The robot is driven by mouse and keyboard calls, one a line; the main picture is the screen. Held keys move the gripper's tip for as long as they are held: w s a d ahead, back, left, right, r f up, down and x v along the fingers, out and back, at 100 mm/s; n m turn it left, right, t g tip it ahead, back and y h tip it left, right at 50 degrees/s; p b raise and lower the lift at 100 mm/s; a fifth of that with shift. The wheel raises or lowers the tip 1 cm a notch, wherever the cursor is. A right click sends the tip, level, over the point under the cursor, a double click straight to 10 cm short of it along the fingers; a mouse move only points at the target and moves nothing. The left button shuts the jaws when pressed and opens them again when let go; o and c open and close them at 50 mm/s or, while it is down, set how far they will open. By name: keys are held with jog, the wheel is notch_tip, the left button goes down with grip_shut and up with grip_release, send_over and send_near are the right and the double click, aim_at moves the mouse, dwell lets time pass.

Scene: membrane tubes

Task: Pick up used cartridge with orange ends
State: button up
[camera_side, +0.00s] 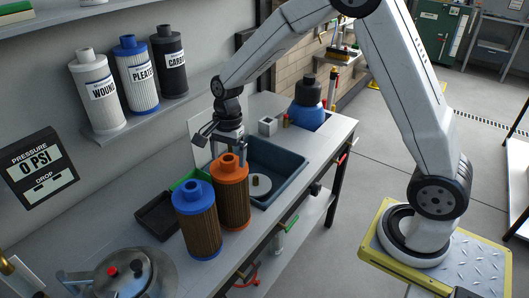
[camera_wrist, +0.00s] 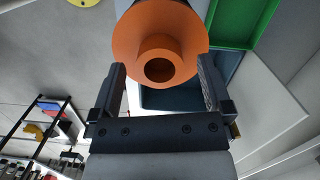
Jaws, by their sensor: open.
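The used cartridge with orange ends (camera_side: 232,192) stands upright on the bench, with a brown pleated body and an orange cap. Its orange cap with a round hole also shows in the wrist view (camera_wrist: 138,38), ahead of the jaws. My gripper (camera_side: 229,142) is open and empty, above and just behind the orange cartridge in the side view. In the wrist view the fingers of my gripper (camera_wrist: 162,80) are spread, and the cap's neck lies between and beyond the fingertips. I cannot tell whether they touch it.
A cartridge with blue ends (camera_side: 196,222) stands close at the orange one's left. A dark blue tray (camera_side: 291,160) lies behind it to the right. A black tray (camera_side: 152,221), a green tray (camera_wrist: 232,22) and a metal housing (camera_side: 138,277) are near. Labelled cartridges stand on the shelf (camera_side: 116,137).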

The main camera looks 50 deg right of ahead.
jog(key=shift+f, duration=0.5)
jog(key=shift+r, duration=0.1)
grip_shut()
